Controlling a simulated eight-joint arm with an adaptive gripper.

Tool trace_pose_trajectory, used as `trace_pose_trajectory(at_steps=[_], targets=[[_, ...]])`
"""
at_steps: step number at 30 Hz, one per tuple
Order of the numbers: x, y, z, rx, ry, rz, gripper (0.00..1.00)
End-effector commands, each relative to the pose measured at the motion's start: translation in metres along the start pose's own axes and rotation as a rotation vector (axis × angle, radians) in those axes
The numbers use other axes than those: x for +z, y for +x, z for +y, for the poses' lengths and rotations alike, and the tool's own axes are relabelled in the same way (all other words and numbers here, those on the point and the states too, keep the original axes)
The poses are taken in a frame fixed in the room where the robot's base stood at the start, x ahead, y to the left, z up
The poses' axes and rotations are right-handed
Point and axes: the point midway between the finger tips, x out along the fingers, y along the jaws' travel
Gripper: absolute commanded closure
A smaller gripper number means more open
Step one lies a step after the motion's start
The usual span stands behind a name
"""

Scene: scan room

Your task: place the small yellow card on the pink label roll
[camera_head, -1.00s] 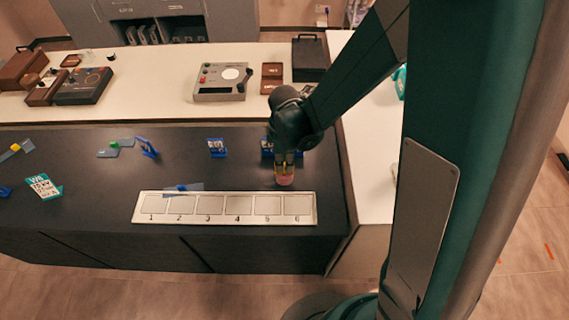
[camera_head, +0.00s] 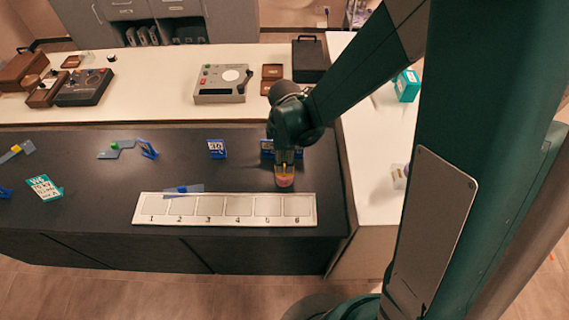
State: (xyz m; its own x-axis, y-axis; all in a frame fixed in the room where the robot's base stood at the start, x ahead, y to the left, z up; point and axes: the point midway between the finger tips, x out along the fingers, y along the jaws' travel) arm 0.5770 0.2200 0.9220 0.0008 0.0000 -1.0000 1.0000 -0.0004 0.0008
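The pink label roll (camera_head: 285,182) stands on the dark counter just behind the right end of the numbered strip, near slot 6. The small yellow card (camera_head: 284,169) shows as a yellow patch at the top of the roll, right below my gripper (camera_head: 284,161). My gripper points straight down over the roll. The fingers are very small here, and I cannot tell whether they are closed on the card or apart from it. Whether the card rests on the roll or hangs just above it is also unclear.
A white strip with slots numbered 1 to 6 (camera_head: 225,221) lies along the counter front. Blue holders (camera_head: 217,149) and (camera_head: 148,148) stand behind it; another (camera_head: 267,148) is beside my gripper. A teal-edged card (camera_head: 45,187) lies left. Devices (camera_head: 220,84) sit on the rear bench.

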Motion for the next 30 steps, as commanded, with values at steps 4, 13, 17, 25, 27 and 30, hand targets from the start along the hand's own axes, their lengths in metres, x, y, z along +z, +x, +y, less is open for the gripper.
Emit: trace_pose_trajectory(at_steps=[4,13,17,25,27,30], targets=[[0.000,-0.018,0.000,0.000,0.000,0.000,0.76],[0.000,-0.053,0.000,0.000,0.000,0.000,0.76],[0.000,-0.068,-0.001,0.000,0.000,0.000,0.76],[0.000,-0.091,-0.001,0.000,0.000,0.000,0.76],[0.000,-0.095,0.000,0.000,0.000,0.000,0.76],[0.000,-0.097,0.000,0.000,0.000,0.000,0.76]])
